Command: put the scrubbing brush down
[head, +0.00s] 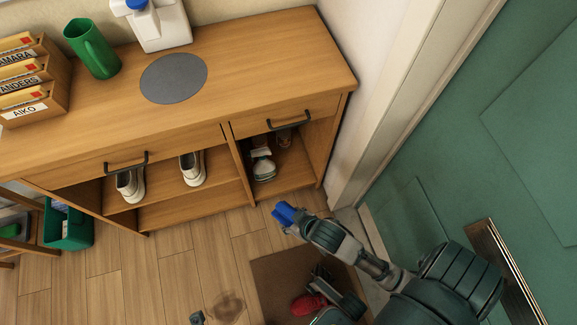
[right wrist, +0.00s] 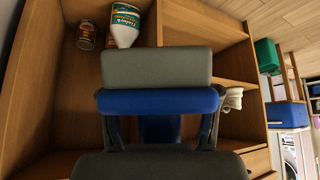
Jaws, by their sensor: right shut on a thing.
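My right gripper (head: 297,222) reaches in from the lower right, above the floor in front of the cabinet's right end. It is shut on a blue thing, which I take to be the scrubbing brush (head: 284,213). In the right wrist view the blue brush (right wrist: 157,101) lies crosswise between the grey finger pads of the gripper (right wrist: 157,122); its bristles cannot be made out. The brush is held clear of the cabinet (head: 245,208). A small grey piece at the bottom edge may be my left gripper (head: 197,317); its jaws cannot be told.
The cabinet's right compartment holds a bottle (right wrist: 125,24) and a jar (right wrist: 86,36). White shoes (head: 192,168) stand in the left one. The top has a grey round mat (head: 174,78), green jug (head: 92,49) and white container (head: 160,26). A red shoe (head: 308,304) lies on the doormat (head: 275,272).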

